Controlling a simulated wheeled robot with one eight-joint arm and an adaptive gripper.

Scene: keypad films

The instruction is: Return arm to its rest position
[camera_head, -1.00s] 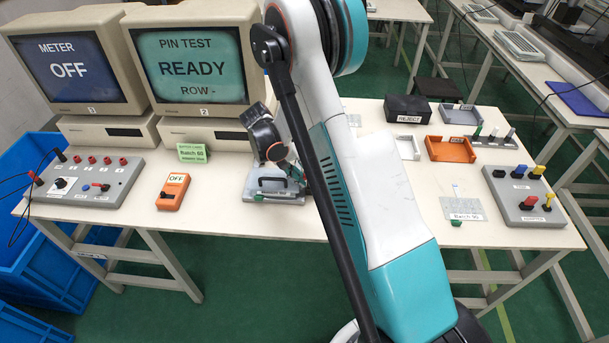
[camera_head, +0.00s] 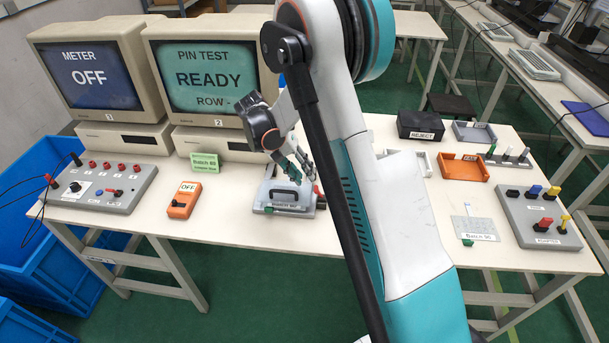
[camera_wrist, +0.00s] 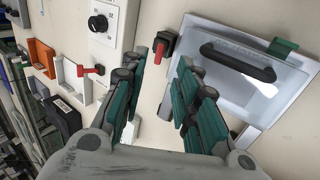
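My arm crosses the middle of the head view. My gripper (camera_head: 297,165) hangs just above and behind a grey test fixture (camera_head: 285,204) with a black handle on its lid. In the wrist view my gripper (camera_wrist: 158,92) has its green-padded fingers apart, with nothing between them. The fixture's clear lid and black handle (camera_wrist: 238,64) show to the right of the fingers, apart from them. A red lever on a black block (camera_wrist: 162,46) is seen beyond the fingertips.
Two monitors read METER OFF (camera_head: 90,75) and PIN TEST READY (camera_head: 205,78). An orange meter (camera_head: 184,201) and a grey panel (camera_head: 105,190) stand left. A black reject box (camera_head: 420,125), orange tray (camera_head: 462,168) and adapter block (camera_head: 540,218) stand right. The table front is mostly clear.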

